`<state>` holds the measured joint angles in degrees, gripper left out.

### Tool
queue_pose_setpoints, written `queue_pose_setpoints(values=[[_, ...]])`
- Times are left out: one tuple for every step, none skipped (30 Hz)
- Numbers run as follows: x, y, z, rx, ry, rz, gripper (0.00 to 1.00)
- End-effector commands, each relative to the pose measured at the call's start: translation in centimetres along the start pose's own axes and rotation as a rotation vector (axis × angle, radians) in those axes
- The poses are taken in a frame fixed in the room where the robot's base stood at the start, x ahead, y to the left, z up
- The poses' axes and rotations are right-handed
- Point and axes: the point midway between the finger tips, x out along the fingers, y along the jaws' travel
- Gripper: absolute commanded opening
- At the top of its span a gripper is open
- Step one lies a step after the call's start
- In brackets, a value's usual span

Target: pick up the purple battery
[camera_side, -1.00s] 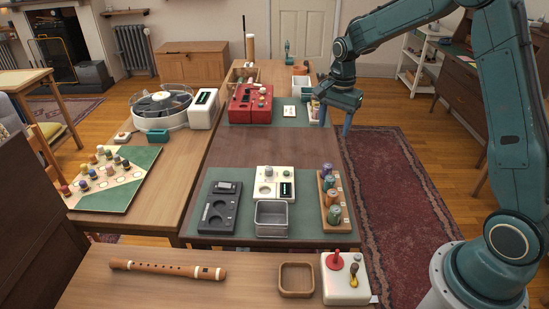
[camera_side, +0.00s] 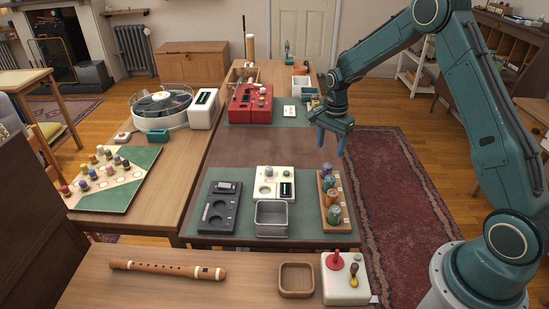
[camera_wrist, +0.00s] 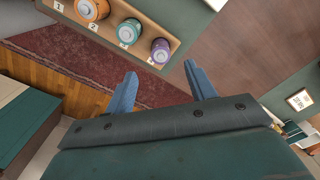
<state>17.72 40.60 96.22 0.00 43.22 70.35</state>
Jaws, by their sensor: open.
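The purple battery (camera_side: 327,169) stands upright at the far end of a wooden rack (camera_side: 324,217) on the right side of the green mat. My gripper (camera_side: 330,152) is open and empty, above and just beyond the purple battery in the side view. In the wrist view its two blue fingers (camera_wrist: 163,82) are apart, with the purple battery beyond the gap between them.
A metal bin (camera_side: 271,219), a dark tray (camera_side: 219,208) and a cream device (camera_side: 273,183) sit left of the rack. A red box (camera_side: 250,104) stands farther back. The table between is clear. The rug (camera_side: 395,185) lies right of the table.

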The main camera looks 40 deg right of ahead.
Motion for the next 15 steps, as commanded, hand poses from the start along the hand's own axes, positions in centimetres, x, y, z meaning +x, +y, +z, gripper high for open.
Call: queue_pose_setpoints(values=[[0.9,0.1,0.0,0.0,-0.001,0.004,0.55],[1.4,0.1,0.0,0.0,-0.001,0.004,0.55],[2.0,0.1,0.0,0.0,-0.001,0.003,0.55],[2.4,0.1,0.0,0.0,-0.001,0.003,0.55],[2.8,0.1,0.0,0.0,-0.001,0.003,0.55],[3.2,0.0,0.0,0.0,-0.001,0.002,0.55],[3.5,0.0,0.0,0.0,0.0,0.001,0.55],[3.8,0.0,0.0,0.0,-0.001,0.001,0.55],[4.0,0.0,0.0,-0.001,-0.001,0.002,0.55],[4.2,0.0,0.0,0.0,-0.001,0.001,0.55],[4.3,0.0,0.0,-0.001,0.0,0.001,0.55],[4.4,0.0,0.0,-0.001,0.0,0.0,0.55],[4.5,0.0,0.0,-0.001,0.0,-0.001,0.55],[4.5,0.0,0.0,-0.001,0.0,-0.001,0.55],[4.5,0.0,0.0,0.0,0.0,-0.001,0.55]])
